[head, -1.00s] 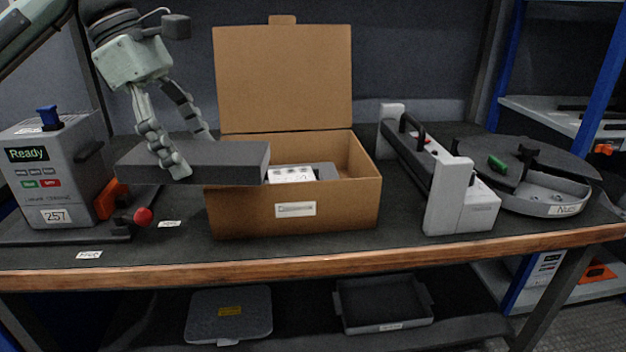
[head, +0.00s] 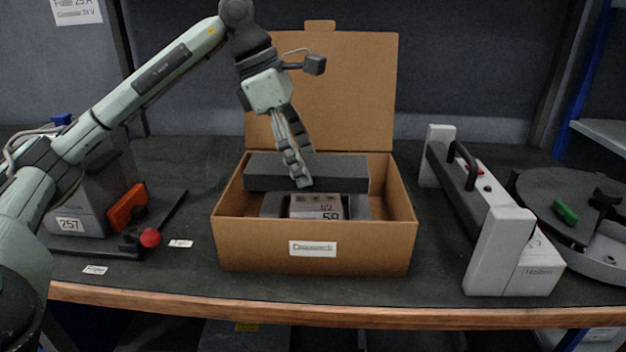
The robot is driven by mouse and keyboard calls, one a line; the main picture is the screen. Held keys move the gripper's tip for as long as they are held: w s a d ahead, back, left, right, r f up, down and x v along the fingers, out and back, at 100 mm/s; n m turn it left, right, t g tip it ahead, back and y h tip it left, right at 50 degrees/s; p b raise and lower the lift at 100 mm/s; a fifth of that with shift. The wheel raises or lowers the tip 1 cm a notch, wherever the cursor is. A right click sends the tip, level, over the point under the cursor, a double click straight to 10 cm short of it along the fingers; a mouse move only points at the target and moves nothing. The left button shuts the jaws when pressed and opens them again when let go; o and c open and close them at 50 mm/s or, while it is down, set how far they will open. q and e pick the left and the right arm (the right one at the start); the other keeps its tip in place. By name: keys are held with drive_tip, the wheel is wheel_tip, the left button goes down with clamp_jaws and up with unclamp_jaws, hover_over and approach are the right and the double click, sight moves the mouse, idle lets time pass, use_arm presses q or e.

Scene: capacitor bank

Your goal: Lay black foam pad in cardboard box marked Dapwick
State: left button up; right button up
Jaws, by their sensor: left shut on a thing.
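The cardboard box (head: 315,258) stands on the bench with its lid raised at the back; its front label reads roughly "Dapwick". The black foam pad (head: 345,172) is a dark flat block over the rear half of the box opening, its right end near the box's right wall. My left gripper (head: 302,180) is shut on the pad at its front face. Inside the box a white-and-grey labelled item (head: 316,206) sits in dark foam. Whether the pad touches anything below is hidden. My right gripper is out of view.
A grey device marked 257 (head: 75,205) with a red knob (head: 150,238) stands left of the box. A grey-white fixture with a black bar (head: 490,235) stands at the right, beside a round dark plate (head: 570,205). Bare bench shows between box and fixture.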

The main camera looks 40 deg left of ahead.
sight(312, 202)
use_arm(q)
drive_tip(key=shift+w+d+f, duration=0.3)
drive_tip(key=shift+w+f, duration=0.15)
drive_tip(key=shift+w, duration=0.35)
drive_tip(key=shift+f, duration=0.3)
wheel_tip(312, 202, down, 3)
drive_tip(key=shift+f, duration=0.35)
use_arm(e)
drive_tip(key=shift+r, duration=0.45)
use_arm(q)
drive_tip(key=shift+b, duration=0.3)
drive_tip(key=o, duration=1)
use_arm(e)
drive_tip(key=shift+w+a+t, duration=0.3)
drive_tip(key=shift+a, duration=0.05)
